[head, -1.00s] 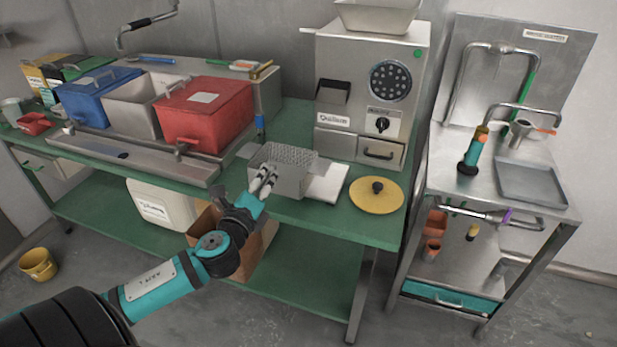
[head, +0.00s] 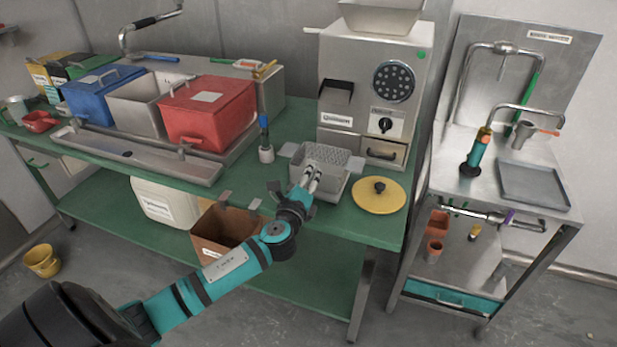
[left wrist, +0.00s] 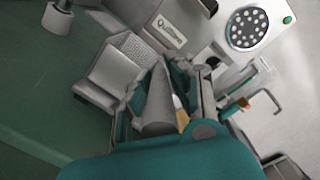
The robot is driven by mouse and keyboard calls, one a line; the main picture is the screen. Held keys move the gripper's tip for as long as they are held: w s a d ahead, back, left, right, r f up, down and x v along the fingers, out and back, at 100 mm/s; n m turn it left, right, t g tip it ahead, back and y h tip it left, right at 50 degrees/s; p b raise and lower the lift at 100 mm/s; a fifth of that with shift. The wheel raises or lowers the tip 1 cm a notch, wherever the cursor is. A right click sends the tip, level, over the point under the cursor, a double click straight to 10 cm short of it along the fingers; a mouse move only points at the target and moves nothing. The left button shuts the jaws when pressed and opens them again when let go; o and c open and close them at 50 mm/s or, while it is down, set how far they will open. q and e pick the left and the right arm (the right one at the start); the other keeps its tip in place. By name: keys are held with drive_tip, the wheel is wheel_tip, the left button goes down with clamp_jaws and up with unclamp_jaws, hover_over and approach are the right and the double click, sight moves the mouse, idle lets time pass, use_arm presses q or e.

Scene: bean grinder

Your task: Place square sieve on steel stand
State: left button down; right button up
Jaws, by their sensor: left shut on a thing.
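The square sieve (head: 322,161), a grey metal basket with a perforated inside and flat side tabs, is above the right end of the green bench, in front of the grinder. My left gripper (head: 312,178) is shut on its front wall. In the left wrist view the sieve (left wrist: 117,70) shows beyond the fingers (left wrist: 158,95). Whether the sieve touches the bench is unclear. A steel stand (head: 510,160) with a raised back panel is at the right, apart from the sieve; I cannot tell whether it is the one named. My right gripper is out of view.
The grinder (head: 345,105) stands behind the sieve. A yellow round lid (head: 372,203) lies to its right, and a blue-topped white-based tool (head: 265,155) stands to its left. A red bin (head: 210,122) is further left. A brown box (head: 222,235) is below.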

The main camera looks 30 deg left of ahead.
use_arm(q)
drive_tip(key=c, duration=1.2)
unclamp_jaws()
drive_tip(key=shift+f, duration=0.1)
drive_tip(key=shift+s, duration=0.1)
